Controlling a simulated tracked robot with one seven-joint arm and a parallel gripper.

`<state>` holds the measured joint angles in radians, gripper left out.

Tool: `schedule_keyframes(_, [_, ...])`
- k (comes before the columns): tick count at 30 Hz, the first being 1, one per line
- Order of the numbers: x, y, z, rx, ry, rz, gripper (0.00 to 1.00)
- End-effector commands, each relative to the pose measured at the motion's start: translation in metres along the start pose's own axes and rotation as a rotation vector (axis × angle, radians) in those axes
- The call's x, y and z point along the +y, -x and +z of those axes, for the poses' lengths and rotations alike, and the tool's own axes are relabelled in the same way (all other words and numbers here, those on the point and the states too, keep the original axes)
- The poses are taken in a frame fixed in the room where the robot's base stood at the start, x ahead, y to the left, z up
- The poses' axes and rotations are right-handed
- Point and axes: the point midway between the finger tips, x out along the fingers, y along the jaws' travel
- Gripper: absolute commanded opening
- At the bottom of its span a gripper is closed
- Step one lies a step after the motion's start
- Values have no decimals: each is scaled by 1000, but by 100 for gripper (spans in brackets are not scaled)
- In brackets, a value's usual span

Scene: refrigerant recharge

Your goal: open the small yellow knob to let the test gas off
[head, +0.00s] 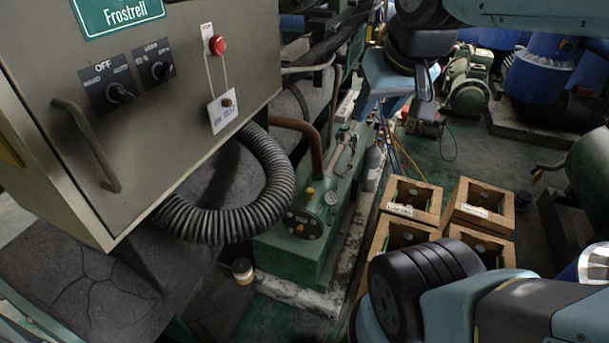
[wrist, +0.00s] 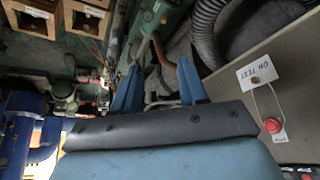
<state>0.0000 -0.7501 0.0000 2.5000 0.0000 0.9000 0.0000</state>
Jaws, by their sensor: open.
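A green cylindrical unit (head: 315,210) with a round dark end plate stands on a green base in the middle of the head view. A small yellow knob (head: 310,191) sticks up on its top. A second yellow spot (head: 299,228) shows low on the end plate; I cannot tell whether it is a knob or a label. In the wrist view the unit's end and small yellow marks (wrist: 147,16) show at the top edge. My gripper (wrist: 160,65) has its two blue fingers apart with nothing between them. It hangs beyond and above the unit in the head view, clear of the knob.
A grey cabinet (head: 150,150) with switches and a hanging tag (head: 222,108) fills the left. A ribbed black hose (head: 235,225) loops beside the unit. Wooden crates (head: 412,200) stand to the right. A small pot (head: 242,270) sits in front. Green floor shows beyond the crates.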

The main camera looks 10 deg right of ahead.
Motion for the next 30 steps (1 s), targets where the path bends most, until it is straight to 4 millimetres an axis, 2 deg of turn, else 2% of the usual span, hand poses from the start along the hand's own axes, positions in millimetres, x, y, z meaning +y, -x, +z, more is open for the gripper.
schedule_keyframes(4, [0, 0, 0, 0, 0, 0, 43])
schedule_keyframes(8, [0, -1, -3, -3, -7, -3, 55])
schedule_keyframes(10, [-1, -4, -8, -12, -23, -9, 61])
schedule_keyframes(14, [-7, -16, -26, -41, -88, -29, 61])
schedule_keyframes(23, [-10, -68, -83, -141, -322, -66, 61])
schedule_keyframes(30, [-12, -123, -123, -218, -514, -62, 61])
